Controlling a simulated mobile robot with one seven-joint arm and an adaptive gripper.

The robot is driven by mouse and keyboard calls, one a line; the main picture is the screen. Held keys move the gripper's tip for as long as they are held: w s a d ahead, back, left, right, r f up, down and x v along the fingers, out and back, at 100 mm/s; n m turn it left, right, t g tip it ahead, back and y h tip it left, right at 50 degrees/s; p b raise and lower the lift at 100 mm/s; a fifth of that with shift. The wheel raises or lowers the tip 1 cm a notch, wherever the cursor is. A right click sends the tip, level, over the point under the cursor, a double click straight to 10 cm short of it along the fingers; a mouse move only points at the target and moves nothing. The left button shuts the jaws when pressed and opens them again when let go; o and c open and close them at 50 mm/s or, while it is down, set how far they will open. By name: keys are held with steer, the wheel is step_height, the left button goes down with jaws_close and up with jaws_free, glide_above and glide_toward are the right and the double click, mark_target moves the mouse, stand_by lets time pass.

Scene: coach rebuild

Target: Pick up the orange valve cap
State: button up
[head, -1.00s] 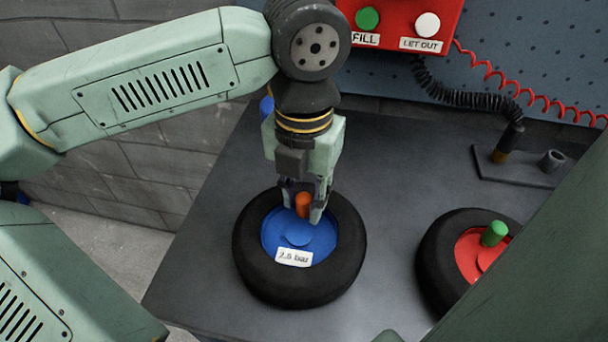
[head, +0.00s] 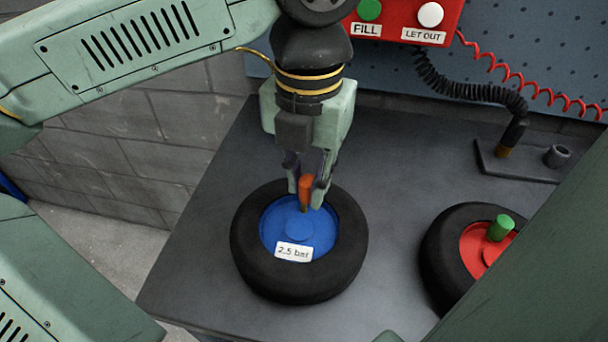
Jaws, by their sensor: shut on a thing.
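The orange valve cap (head: 305,188) is upright between the fingers of my gripper (head: 307,193), which is shut on it. It sits over the blue hub (head: 270,232) of the left tyre (head: 293,278), on the side toward the back. A short thin valve stem (head: 304,207) seems to show just below the cap. I cannot tell whether cap and stem still touch. The blue hub bears a white label reading 2.5 bar (head: 294,252).
A second tyre (head: 440,262) with a red hub and a green cap (head: 500,228) lies to the right. A red box (head: 400,22) with FILL and LET OUT buttons hangs behind. A black coiled hose (head: 460,92) runs to a holder (head: 520,168). The bench between the tyres is clear.

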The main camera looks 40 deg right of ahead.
steer(key=s+a+r, duration=0.2)
steer(key=s, duration=0.5)
steer(key=s+a+r, duration=0.2)
steer(key=s+r, duration=0.1)
steer(key=s, duration=0.4)
steer(key=shift+a+r+p, duration=0.15)
steer(key=shift+a+p, duration=0.15)
steer(key=shift+p, duration=0.1)
steer(key=shift+w, duration=0.1)
